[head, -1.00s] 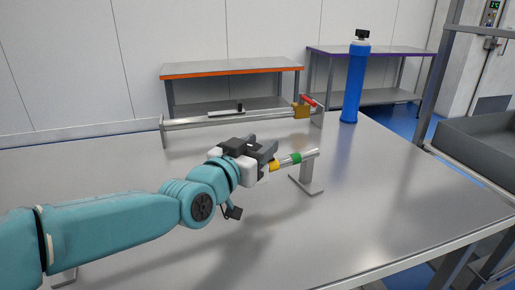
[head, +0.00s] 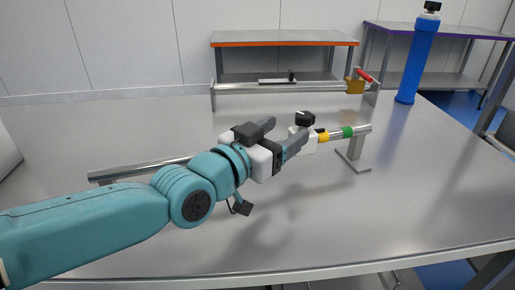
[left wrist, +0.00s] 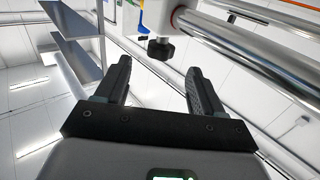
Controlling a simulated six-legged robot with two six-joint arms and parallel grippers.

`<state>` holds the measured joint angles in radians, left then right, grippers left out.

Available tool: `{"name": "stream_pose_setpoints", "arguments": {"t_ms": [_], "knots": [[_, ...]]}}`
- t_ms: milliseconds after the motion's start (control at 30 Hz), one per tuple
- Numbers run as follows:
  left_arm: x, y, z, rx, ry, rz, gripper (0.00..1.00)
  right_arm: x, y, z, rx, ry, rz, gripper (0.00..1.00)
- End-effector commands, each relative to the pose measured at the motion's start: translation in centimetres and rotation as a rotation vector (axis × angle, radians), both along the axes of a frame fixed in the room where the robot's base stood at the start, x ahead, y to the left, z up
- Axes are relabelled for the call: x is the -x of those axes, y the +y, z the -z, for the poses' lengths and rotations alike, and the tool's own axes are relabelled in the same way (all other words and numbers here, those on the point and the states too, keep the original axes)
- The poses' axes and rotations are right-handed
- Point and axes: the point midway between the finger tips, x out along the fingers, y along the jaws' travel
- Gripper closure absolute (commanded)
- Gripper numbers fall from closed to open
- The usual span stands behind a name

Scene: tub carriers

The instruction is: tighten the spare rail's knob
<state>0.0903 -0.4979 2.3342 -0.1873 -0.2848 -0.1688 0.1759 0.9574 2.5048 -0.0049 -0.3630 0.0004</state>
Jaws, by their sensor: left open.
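The front rail (head: 140,171) is a metal tube on low stands, lying left to right behind my left arm. A white block (head: 304,141) sits on it and carries a black knob (head: 305,118). The knob also shows in the left wrist view (left wrist: 160,48), beyond the gap between the fingertips. My left gripper (head: 285,132) is open and empty, just left of the block; its fingers (left wrist: 158,72) show apart, with the knob not between them. Part of the rail is hidden behind my arm. I cannot tell which rail is the spare. My right gripper is not in view.
Yellow (head: 323,136) and green (head: 348,132) bands mark the rail right of the block. A rear rail (head: 240,87) carries a brass block (head: 354,86) and red lever (head: 364,75). The table front is clear.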

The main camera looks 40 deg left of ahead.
Motion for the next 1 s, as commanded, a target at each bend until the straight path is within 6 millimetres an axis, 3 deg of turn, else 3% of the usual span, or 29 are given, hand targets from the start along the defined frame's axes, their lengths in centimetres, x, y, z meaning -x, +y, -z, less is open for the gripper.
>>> {"name": "stream_pose_setpoints", "arguments": {"t_ms": [200, 400, 833, 1000], "knots": [[4.5, -0.2, 0.2, -0.001, -0.005, -0.002, 0.32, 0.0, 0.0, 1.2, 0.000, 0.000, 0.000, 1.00], [6.5, -0.3, 0.1, 0.000, -0.002, -0.001, 0.32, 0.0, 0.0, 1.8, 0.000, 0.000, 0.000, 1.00], [6.7, -0.3, -0.1, -0.014, -0.004, -0.001, 0.32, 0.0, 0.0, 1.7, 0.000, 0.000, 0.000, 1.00], [6.8, 0.0, -2.0, -0.035, -0.097, -0.013, 0.32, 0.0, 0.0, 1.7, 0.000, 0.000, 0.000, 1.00]]}}
